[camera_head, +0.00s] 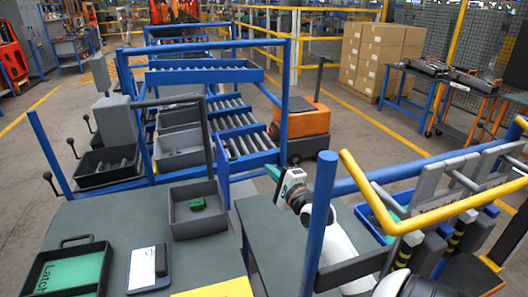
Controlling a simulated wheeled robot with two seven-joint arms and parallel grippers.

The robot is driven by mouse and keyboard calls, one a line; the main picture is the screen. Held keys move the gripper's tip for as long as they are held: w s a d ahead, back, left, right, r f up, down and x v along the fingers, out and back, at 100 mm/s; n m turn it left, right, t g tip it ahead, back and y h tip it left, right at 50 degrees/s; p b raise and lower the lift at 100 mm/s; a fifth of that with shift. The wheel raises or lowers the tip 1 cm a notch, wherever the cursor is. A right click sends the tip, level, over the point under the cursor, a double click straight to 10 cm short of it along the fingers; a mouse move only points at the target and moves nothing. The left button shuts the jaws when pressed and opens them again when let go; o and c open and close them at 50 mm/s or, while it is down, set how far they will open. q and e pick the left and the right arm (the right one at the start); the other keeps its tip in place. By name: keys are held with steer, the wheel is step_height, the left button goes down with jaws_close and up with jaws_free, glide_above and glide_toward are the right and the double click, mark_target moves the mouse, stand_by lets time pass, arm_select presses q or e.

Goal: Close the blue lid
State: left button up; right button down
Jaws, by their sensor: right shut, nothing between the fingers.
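I cannot tell for sure whether this panel is the blue lid; no other clear lid shows. The grey bin is open at the top and holds a small green block (197,204). My right gripper (273,172) has teal fingertips, is shut and empty, and is above the far edge of the right table, to the right of the panel and apart from it. My white right arm comes up from the lower right, partly behind a blue post. My left gripper is out of view.
A black tray (104,286) with a green insert and a dark-and-white device (148,268) lie on the left table. A blue post (319,222) and yellow rail (370,194) stand close around my right arm. The right table (270,235) looks clear.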

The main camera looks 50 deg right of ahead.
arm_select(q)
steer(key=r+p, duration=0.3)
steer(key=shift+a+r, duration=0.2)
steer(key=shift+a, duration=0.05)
arm_select(e)
steer(key=w+r, duration=0.1)
steer(key=w, duration=0.9)
steer(key=shift+a, duration=0.45)
steer(key=shift+w, duration=0.1)
